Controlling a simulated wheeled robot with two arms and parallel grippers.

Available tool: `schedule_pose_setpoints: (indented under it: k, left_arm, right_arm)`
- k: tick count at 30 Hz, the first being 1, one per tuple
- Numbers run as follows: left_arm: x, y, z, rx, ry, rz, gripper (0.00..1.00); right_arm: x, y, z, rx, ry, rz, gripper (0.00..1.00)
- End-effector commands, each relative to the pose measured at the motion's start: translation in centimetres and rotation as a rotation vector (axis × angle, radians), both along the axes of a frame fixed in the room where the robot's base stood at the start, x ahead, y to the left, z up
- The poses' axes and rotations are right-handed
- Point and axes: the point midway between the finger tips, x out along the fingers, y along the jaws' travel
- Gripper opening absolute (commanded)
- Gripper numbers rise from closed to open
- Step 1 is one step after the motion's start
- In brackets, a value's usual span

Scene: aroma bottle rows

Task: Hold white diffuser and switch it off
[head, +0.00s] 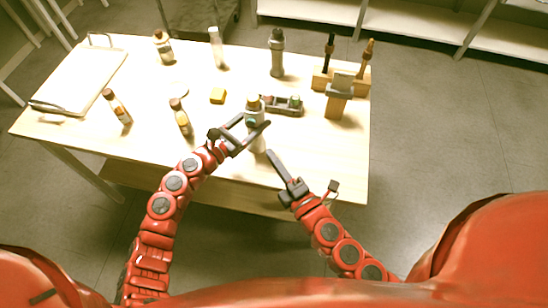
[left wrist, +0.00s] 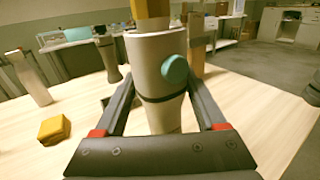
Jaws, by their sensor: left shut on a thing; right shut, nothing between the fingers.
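The white diffuser (head: 257,142) stands upright near the table's front edge. In the left wrist view the diffuser (left wrist: 155,95) is a white cylinder with a dark band, a yellowish top and a round teal button (left wrist: 175,69) on its side. My left gripper (head: 249,130) is shut around the diffuser, a finger on each side. It also shows in the left wrist view (left wrist: 158,110). My right gripper (head: 274,157) is shut and empty, just right of and below the diffuser, its tip pointing up-left. Whether the diffuser's base touches the table is hidden.
The table (head: 330,150) also holds several bottles, including a dark grey one (head: 277,55), a yellow block (head: 218,96), a clipboard (head: 80,80), a small dark rack (head: 283,105) right behind the diffuser, and a wooden stand (head: 338,105) at the right.

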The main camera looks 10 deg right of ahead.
Motion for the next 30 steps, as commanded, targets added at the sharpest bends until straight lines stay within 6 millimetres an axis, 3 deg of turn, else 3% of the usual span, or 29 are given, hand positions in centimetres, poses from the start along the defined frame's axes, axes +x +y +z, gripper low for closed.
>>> schedule_pose_setpoints:
  k: [10,11,15,23,30]
  left_arm:
    - [0.0,0.2,-0.3,0.006,0.001,0.005,0.08]
    - [0.1,0.2,-0.3,0.006,0.001,0.005,0.78]
    - [0.0,0.2,-0.2,0.004,0.001,0.004,1.00]
    - [-0.1,0.3,-0.1,0.003,0.000,0.004,1.00]
    - [-2.5,3.2,-0.3,0.003,0.004,0.007,1.00]
  right_arm:
    - [0.0,0.0,0.0,-0.001,0.000,0.001,0.00]
    - [0.0,0.0,0.0,0.000,0.000,0.001,0.00]
    - [0.0,0.0,0.0,0.000,0.000,0.001,0.00]
    - [0.0,0.0,0.0,-0.001,0.000,0.001,0.00]
    - [0.0,0.0,0.0,-0.001,0.000,0.001,0.00]
